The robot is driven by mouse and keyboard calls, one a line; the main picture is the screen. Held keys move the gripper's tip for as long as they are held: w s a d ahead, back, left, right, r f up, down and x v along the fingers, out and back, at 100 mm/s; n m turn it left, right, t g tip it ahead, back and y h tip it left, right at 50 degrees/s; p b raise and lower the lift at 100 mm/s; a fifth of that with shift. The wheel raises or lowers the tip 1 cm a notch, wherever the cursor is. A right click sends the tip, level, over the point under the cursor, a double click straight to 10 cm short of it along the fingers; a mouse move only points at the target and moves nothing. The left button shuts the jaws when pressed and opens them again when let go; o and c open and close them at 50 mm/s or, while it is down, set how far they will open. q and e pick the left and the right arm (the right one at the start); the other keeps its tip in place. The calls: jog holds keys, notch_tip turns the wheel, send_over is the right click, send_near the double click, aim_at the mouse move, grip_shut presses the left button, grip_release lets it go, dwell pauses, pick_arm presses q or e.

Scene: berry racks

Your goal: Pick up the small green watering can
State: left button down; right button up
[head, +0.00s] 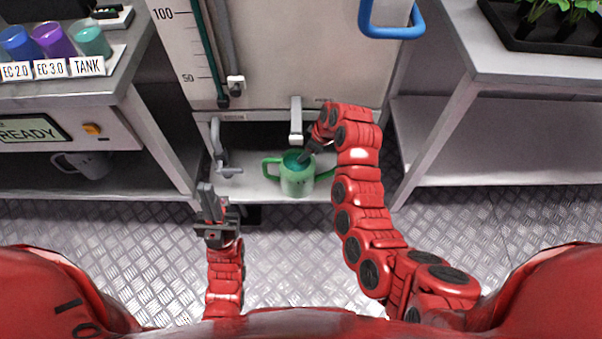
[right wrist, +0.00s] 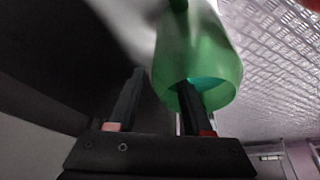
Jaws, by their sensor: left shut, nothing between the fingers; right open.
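The small green watering can (head: 297,182) stands upright on the low shelf under the tank, handle to the left and spout to the right. Its open top shows teal inside. My right gripper (head: 305,156) reaches down to its rim. In the right wrist view the open right gripper (right wrist: 161,84) has one finger overlapping the opening of the green can (right wrist: 200,45), seemingly inside it. The other finger is outside, to the left; contact with the wall cannot be told. My left gripper (head: 207,193) is shut and empty, left of the can and nearer me.
A tap (head: 296,122) hangs just above the can, and a grey pipe (head: 222,158) stands left of it. A grey watering can (head: 83,163) is on the left bench's lower shelf. The right bench's lower shelf (head: 480,140) is bare.

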jog(key=b+x, duration=0.1)
jog(key=x, duration=0.4)
jog(key=shift+w+d, duration=0.1)
jog(key=shift+w, duration=0.1)
grip_shut()
dwell(1.2)
